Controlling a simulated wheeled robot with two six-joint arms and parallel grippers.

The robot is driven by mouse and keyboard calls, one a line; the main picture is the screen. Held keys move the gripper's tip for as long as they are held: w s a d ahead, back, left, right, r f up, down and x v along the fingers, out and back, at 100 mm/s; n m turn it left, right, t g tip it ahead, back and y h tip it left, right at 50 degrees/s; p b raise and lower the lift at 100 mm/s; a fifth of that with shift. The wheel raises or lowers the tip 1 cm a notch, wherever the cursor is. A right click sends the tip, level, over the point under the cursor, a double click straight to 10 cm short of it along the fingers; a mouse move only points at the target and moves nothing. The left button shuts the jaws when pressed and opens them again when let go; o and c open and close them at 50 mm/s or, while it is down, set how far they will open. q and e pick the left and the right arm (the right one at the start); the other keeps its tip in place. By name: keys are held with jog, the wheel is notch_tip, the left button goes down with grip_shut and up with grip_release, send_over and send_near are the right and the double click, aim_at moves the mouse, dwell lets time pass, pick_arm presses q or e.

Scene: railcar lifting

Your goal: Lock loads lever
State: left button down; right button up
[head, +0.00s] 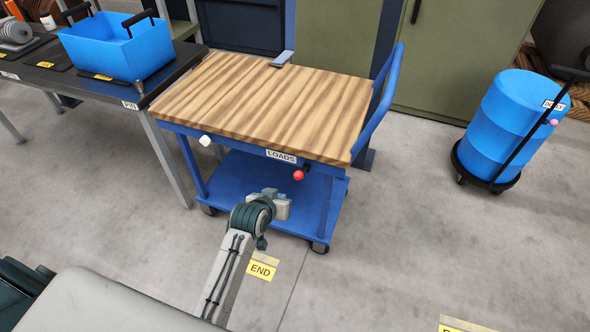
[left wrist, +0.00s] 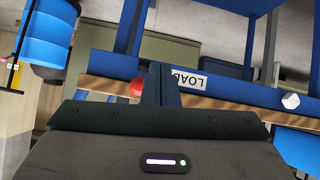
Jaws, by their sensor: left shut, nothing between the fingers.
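The loads cart has a striped wooden top (head: 265,100) and a blue lower deck (head: 250,180). Its LOADS label (head: 281,157) is on the front edge and also shows in the left wrist view (left wrist: 188,80). A lever with a red ball knob (head: 298,175) sits right of the label, below the top. The knob (left wrist: 137,87) also shows in the left wrist view, just left of the fingers. My left gripper (head: 283,203) is shut and empty, in front of the cart and below the knob. I cannot tell whether it touches the lever. My right gripper is not in view.
A white knob (head: 205,140) is on the cart's front left. A dark table (head: 60,85) with a blue bin (head: 118,48) stands left. A blue drum (head: 515,115) on a wheeled dolly stands right. The floor (head: 410,230) between is clear.

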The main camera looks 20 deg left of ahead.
aim_at(295, 177)
pick_arm(q)
notch_tip(295, 177, up, 13)
jog(key=t, duration=0.2)
jog(key=shift+w+d, duration=0.2)
jog(key=shift+d, duration=0.15)
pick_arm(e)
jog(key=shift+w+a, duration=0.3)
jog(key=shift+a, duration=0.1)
pick_arm(q)
jog(key=shift+f, duration=0.1)
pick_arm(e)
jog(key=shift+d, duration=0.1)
